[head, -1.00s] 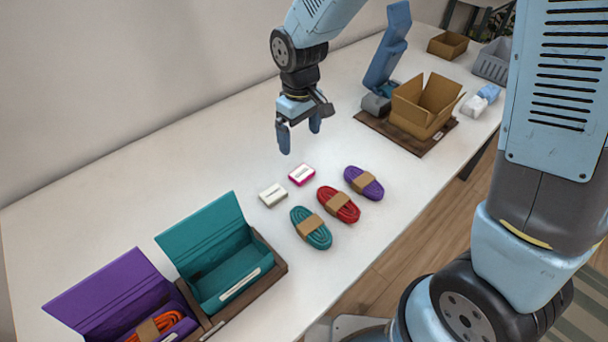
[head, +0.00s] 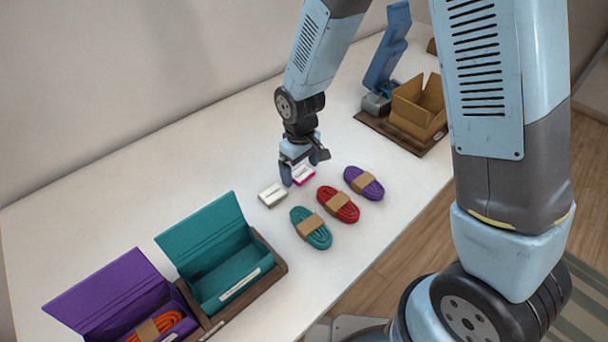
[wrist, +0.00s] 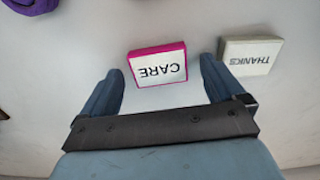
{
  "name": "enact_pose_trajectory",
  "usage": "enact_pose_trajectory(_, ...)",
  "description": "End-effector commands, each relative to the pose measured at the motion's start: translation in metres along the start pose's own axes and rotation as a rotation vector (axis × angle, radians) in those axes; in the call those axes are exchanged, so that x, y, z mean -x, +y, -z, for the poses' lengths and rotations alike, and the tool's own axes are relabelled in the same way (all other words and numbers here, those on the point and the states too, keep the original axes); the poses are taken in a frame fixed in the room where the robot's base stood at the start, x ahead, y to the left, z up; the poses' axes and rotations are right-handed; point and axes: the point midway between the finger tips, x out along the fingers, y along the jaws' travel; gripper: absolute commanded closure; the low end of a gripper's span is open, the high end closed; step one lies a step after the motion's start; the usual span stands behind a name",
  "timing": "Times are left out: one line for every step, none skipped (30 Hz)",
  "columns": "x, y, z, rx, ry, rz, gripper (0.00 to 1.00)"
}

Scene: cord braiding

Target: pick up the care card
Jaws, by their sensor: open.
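The care card (head: 304,176) is a small white block with a magenta edge, lying on the white table. In the wrist view the care card (wrist: 158,66) reads "CARE" upside down and lies ahead of and between my fingertips. My gripper (head: 302,174) is open and low over the table at the card, with one finger hiding part of it in the head view. The gripper also shows in the wrist view (wrist: 162,78), with its fingers spread and nothing held. I cannot tell whether a finger touches the card.
A white "THANKS" card (head: 271,195) lies close beside one finger. Teal (head: 311,228), red (head: 338,204) and purple (head: 364,183) cord bundles lie nearby. Open teal (head: 215,268) and purple (head: 110,300) boxes stand at lower left. A cardboard box (head: 417,110) stands at the back right.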

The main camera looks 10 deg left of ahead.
Motion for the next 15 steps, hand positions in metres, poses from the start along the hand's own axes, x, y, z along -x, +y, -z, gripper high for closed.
enact_pose_trajectory(-0.0023,-0.0001,0.0,0.0,0.0,0.0,0.04)
enact_pose_trajectory(-0.003,-0.0001,0.0,0.0,0.0,0.0,0.04)
enact_pose_trajectory(-0.0035,0.0,0.0,0.0,0.0,0.0,0.04)
enact_pose_trajectory(-0.0037,0.0,0.0,0.0,0.001,0.0,0.04)
enact_pose_trajectory(-0.0037,0.0,0.0001,0.0,0.001,0.0,0.04)
enact_pose_trajectory(-0.0036,0.0,0.0001,0.0,0.001,0.0,0.04)
enact_pose_trajectory(-0.0035,0.0,0.0,0.0,0.001,0.0,0.04)
enact_pose_trajectory(-0.0035,0.0,0.0,0.0,0.001,0.0,0.04)
enact_pose_trajectory(-0.0035,0.0001,0.0,0.0,0.001,0.0,0.04)
enact_pose_trajectory(-0.0035,0.0001,0.0,0.0,0.001,0.0,0.07)
enact_pose_trajectory(-0.0035,0.0001,0.0,0.0,0.001,0.0,0.1)
enact_pose_trajectory(-0.0035,0.0001,0.0,0.0,0.001,0.0,0.14)
enact_pose_trajectory(-0.0035,0.0001,0.0,0.0,0.001,0.0,0.17)
enact_pose_trajectory(-0.0035,0.0001,0.0,0.0,0.001,0.0,0.2)
enact_pose_trajectory(-0.0034,0.0002,0.0,0.0,0.001,0.0,0.23)
